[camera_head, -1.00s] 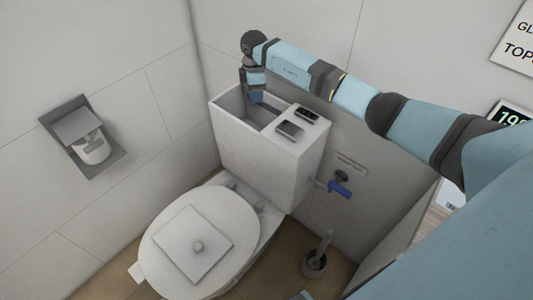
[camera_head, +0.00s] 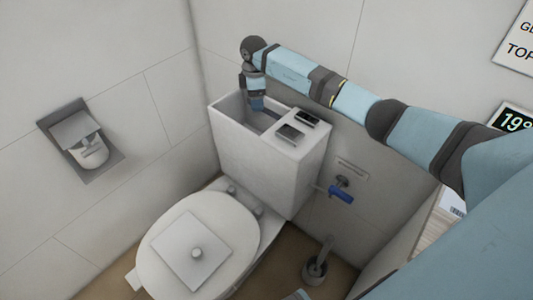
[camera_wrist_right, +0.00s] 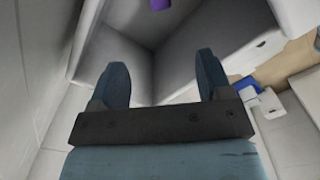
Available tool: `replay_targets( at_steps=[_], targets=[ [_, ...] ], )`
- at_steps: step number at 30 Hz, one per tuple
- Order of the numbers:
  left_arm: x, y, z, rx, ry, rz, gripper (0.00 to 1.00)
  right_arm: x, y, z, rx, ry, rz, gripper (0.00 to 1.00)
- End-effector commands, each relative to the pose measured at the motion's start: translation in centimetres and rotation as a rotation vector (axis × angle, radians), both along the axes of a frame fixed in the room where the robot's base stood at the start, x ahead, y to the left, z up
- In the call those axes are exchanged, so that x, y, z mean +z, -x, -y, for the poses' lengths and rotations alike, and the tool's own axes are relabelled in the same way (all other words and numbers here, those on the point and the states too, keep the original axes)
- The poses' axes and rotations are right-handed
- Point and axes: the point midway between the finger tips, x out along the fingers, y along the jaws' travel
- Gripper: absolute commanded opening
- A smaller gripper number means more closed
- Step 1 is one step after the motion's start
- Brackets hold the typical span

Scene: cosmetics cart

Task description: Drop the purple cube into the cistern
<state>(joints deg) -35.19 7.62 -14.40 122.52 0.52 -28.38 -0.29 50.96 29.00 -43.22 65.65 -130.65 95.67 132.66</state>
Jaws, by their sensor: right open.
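The white cistern (camera_head: 262,160) stands behind the toilet with the left part of its top open. My right gripper (camera_head: 258,105) points down at this opening; in the right wrist view its two fingers (camera_wrist_right: 162,68) are spread wide with nothing between them. A purple thing (camera_wrist_right: 160,4), likely the purple cube, is cut off by the top edge of the right wrist view. It is beyond the fingertips and apart from them, against the grey inside of the cistern. I cannot make the cube out in the head view. My left gripper is out of view.
Two small dark items (camera_head: 307,117) lie on the cistern's right-hand top. The toilet lid (camera_head: 205,235) is down. A blue valve handle (camera_head: 341,194) and a toilet brush (camera_head: 318,265) are at the right. A paper holder (camera_head: 80,140) is on the left wall.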

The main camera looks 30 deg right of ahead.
Motion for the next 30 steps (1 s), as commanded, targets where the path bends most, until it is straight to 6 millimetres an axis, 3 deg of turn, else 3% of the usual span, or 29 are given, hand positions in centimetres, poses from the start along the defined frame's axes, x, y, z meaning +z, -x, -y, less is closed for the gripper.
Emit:
replay_targets(
  at_steps=[9,15,21,30],
  targets=[
    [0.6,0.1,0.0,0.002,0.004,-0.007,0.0,7.2,-0.1,0.1,0.0,0.001,0.006,0.72],
    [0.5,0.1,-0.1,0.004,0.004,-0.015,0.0,10.9,-0.1,0.0,0.0,0.001,0.003,0.72],
    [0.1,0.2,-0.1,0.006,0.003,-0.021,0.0,12.6,0.0,0.0,0.0,0.0,0.001,0.72],
    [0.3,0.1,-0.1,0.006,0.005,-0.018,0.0,12.8,0.0,0.0,0.0,0.0,0.001,0.72]
  ],
)
